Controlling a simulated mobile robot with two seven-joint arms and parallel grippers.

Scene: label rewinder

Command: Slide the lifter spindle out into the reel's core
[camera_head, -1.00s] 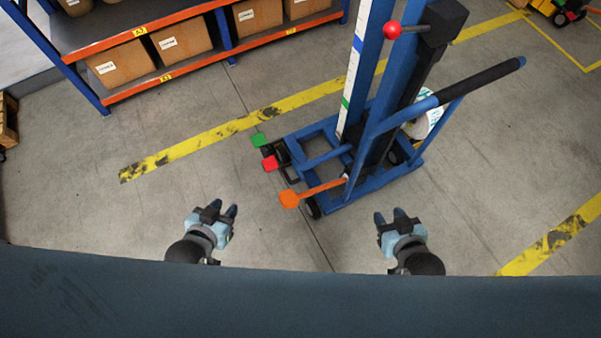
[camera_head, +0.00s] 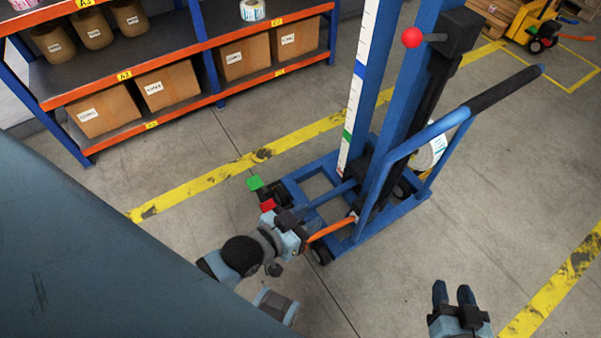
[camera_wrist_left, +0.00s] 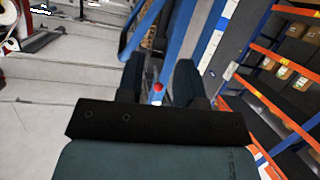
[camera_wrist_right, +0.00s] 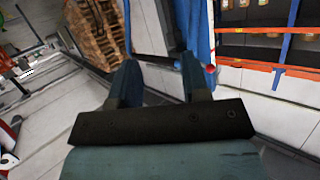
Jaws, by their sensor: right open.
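The blue lifter (camera_head: 385,190) stands on the floor, with a tall mast, a push handle with black grip (camera_head: 505,88) and a red knob (camera_head: 412,37). An orange lever (camera_head: 330,229) sticks out low at its front; its rounded end is hidden behind my left gripper (camera_head: 294,215). That gripper is open; I cannot tell whether it touches the lever. The red knob shows between its fingers in the left wrist view (camera_wrist_left: 158,87). A white reel (camera_head: 431,152) is partly hidden behind the lifter. The spindle cannot be made out. My right gripper (camera_head: 453,288) is open and empty, well apart from the lifter.
A green pedal (camera_head: 255,183) and a red pedal (camera_head: 267,205) sit low at the lifter's front left. A shelf rack (camera_head: 205,75) with boxes stands at the back left. Floor right of the lifter is clear.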

